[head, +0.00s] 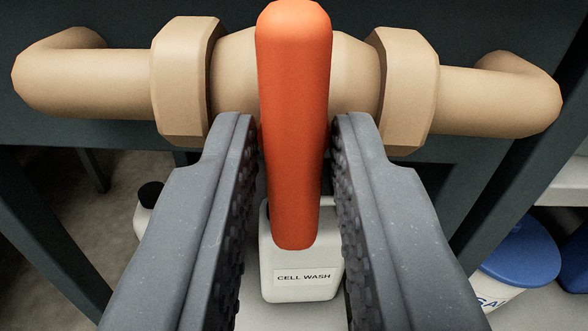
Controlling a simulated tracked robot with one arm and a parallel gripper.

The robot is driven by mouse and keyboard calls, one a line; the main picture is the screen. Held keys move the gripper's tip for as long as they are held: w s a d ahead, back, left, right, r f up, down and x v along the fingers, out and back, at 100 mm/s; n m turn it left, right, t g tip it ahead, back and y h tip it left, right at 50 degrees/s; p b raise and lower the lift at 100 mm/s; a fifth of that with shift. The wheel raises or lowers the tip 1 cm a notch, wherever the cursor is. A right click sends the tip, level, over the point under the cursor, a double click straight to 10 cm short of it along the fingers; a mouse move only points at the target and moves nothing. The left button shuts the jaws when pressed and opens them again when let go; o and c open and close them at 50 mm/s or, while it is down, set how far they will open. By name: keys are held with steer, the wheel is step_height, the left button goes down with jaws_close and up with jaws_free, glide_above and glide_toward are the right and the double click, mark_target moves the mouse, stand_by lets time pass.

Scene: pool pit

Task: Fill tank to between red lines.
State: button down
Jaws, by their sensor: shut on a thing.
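An orange valve handle (293,170) hangs in front of a tan pipe (85,84) in the head view. The handle stands across the line of the pipe, its rounded top at the valve body and its lower end pointing down towards me. My gripper (294,125) is shut on the handle, with one dark ridged jaw on each side of it. The tank and its red lines are not in view.
The pipe has hexagonal collars (184,82) on both sides of the valve and bends back at each end. Below stands a white container (300,292) labelled CELL WASH. A blue-lidded container (521,252) is at the lower right. Dark frame legs flank the space.

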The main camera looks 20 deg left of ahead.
steer(key=shift+m, duration=0.4)
steer(key=c, duration=1.4)
jaws_free()
steer(key=shift+s+d, duration=0.1)
steer(key=p+v, duration=0.2)
steer(key=v, duration=1.1)
steer(key=shift+s+p, duration=0.25)
steer(key=shift+p, duration=0.1)
steer(key=shift+d, duration=0.1)
